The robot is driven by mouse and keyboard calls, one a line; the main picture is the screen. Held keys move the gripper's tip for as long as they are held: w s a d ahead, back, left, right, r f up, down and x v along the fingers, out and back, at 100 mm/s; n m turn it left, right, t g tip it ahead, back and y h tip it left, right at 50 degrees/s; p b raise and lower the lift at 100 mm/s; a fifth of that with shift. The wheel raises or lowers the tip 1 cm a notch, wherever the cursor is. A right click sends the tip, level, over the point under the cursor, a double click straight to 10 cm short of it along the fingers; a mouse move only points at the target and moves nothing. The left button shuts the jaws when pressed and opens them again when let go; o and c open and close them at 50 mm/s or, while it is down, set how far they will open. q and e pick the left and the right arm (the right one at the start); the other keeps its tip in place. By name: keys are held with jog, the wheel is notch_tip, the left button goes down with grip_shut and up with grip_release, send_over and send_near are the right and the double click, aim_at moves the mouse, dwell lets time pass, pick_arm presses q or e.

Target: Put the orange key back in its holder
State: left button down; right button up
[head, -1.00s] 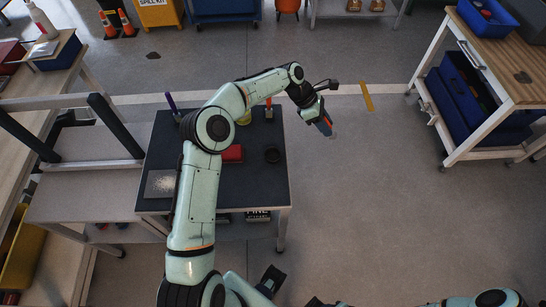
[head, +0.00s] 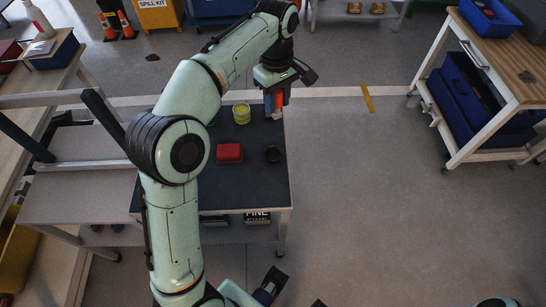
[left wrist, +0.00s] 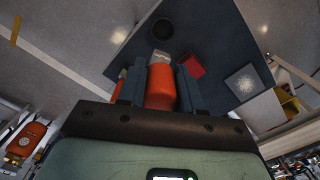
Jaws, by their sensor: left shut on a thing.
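The orange key (left wrist: 161,88) shows in the left wrist view as a rounded orange handle with a pale grey end, between the two fingers. My left gripper (head: 275,110) is shut on it. In the head view the gripper points down over the back right corner of the dark-topped table (head: 252,188), and a bit of orange shows at its fingers. I cannot make out the holder in either view; the gripper and arm cover that part of the table. A dark end piece of mine shows at the bottom of the head view; whether my right gripper is open is unclear.
A red box (head: 229,152), a dark round piece (head: 272,154) and a yellow-green tin (head: 241,113) stand on the table near the gripper. A workbench (head: 510,70) with blue bins is at the right. The floor between is clear.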

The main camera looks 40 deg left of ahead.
pick_arm(q)
jog(key=shift+s+a+r, duration=0.1)
jog(key=shift+s+r, duration=0.15)
jog(key=shift+s, duration=0.25)
notch_tip(320, 180, down, 20)
jog(key=b, duration=0.5)
jog(key=shift+r, duration=0.15)
jog(key=c, duration=0.8)
grip_release()
jog(key=shift+o, duration=0.2)
pick_arm(e)
jog(key=shift+t, duration=0.4)
jog(key=f, duration=0.1)
jog(key=w+f, duration=0.1)
jog(key=f, duration=0.2)
jog(key=shift+w+f, duration=0.1)
jog(key=shift+w, duration=0.2)
pick_arm(q)
jog(key=shift+r, duration=0.1)
notch_tip(320, 180, up, 12)
jog(key=p, duration=0.2)
jog(key=shift+a+p, duration=0.1)
jog(key=shift+p, duration=0.3)
pick_arm(e)
jog(key=shift+s+r, duration=0.25)
jog(key=shift+r, duration=0.35)
jog(key=shift+s+r, duration=0.25)
jog(key=shift+r, duration=0.3)
jog(key=shift+d, duration=0.15)
